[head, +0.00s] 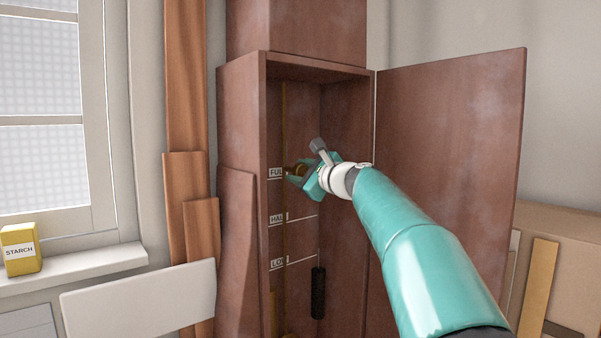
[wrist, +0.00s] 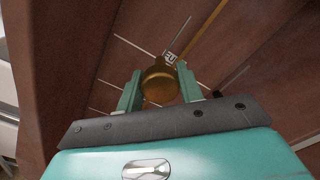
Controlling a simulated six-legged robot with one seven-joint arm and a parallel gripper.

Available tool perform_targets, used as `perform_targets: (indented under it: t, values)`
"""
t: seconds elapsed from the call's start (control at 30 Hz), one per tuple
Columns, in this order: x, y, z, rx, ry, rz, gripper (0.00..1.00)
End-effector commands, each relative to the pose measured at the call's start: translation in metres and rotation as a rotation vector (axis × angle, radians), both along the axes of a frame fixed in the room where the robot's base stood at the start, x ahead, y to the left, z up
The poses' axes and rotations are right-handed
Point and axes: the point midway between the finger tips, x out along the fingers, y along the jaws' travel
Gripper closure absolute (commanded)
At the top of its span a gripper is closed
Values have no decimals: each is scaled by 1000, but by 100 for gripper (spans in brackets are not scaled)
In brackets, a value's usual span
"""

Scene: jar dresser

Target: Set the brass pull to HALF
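The brass pull (wrist: 160,85) sits between the two teal fingers of my gripper (wrist: 160,90) in the wrist view, and both fingers appear to touch its sides. In the head view my gripper (head: 303,172) is inside the open cabinet at the height of the FULL label (head: 276,173), and the brass pull (head: 295,171) is partly hidden by it. The HALF label (head: 276,218) is below, with a thin line running right from it. The LOW label (head: 277,264) is lower still. A vertical brass strip (head: 283,120) runs above the pull.
The cabinet door (head: 450,150) stands open at right, behind my arm. A dark cylindrical thing (head: 318,292) hangs low inside the cabinet. Wooden boards (head: 185,200) lean at left. A yellow STARCH box (head: 20,249) stands on the windowsill.

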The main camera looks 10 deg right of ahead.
Motion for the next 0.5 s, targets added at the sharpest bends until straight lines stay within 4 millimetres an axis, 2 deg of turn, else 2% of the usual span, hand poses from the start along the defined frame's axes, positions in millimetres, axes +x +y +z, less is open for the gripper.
perform_targets:
  t: [0.03,0.13,0.33,0.5]
  values:
    - [0,0,0,0,0,0,81]
    - [0,0,0,0,0,0,100]
    - [0,-1,-8,3,2,1,100]
    - [0,-1,-42,5,6,3,100]
